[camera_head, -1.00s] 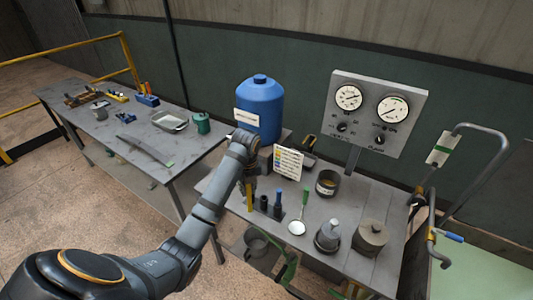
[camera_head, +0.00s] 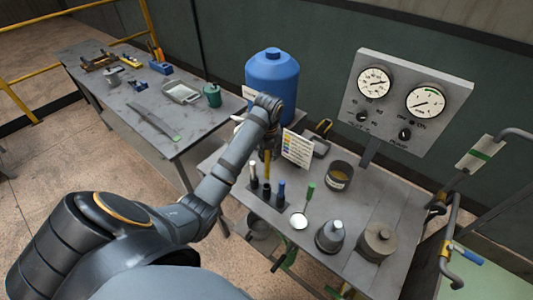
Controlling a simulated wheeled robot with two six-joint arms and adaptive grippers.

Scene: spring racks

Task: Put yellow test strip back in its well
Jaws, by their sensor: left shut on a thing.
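My left gripper (camera_head: 268,146) points down over the near bench; its fingers are small and partly hidden by my wrist. It is shut on the yellow test strip (camera_head: 267,165), which hangs upright below it. The strip's lower end is at the small dark upright holders (camera_head: 267,190) on the near bench; I cannot tell whether it is inside one or just above. A blue-topped piece (camera_head: 281,187) stands to the right, and another dark upright one (camera_head: 254,174) to the left. My right gripper is not in view.
A gauge panel (camera_head: 405,100) rises behind.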

